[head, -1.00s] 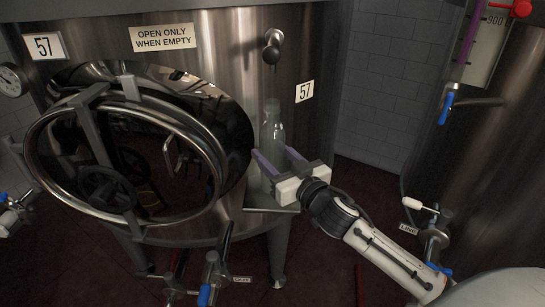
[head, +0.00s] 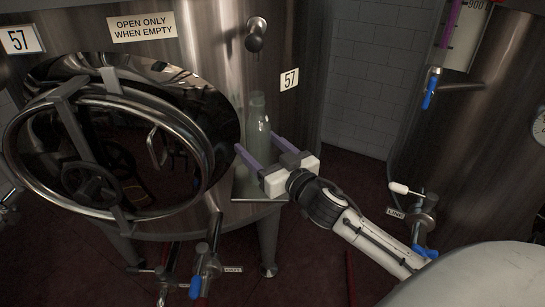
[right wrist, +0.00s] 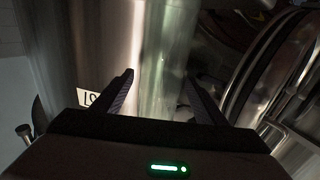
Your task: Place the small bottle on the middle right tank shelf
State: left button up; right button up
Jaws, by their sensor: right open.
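The small bottle (head: 258,122), tall, clear and greenish, stands upright over the small metal shelf (head: 259,192) on the front of tank 57. Its base is partly hidden by my gripper, and contact with the shelf looks likely. My right gripper (head: 256,141) is open, with its purple-grey fingers on either side of the bottle. In the right wrist view the fingers (right wrist: 159,76) stand apart with the greenish bottle (right wrist: 162,55) between them. My left gripper is not in view.
A tap (head: 256,35) juts out above the bottle. The large round open hatch (head: 105,160) is close on the left. Valves with blue handles (head: 196,285) sit below. Another tank (head: 470,130) stands to the right, with a floor gap between.

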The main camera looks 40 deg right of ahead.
jog(key=s+b, duration=0.1)
jog(key=s, duration=1)
jog(key=shift+s+a, duration=0.25)
jog(key=shift+a, duration=0.1)
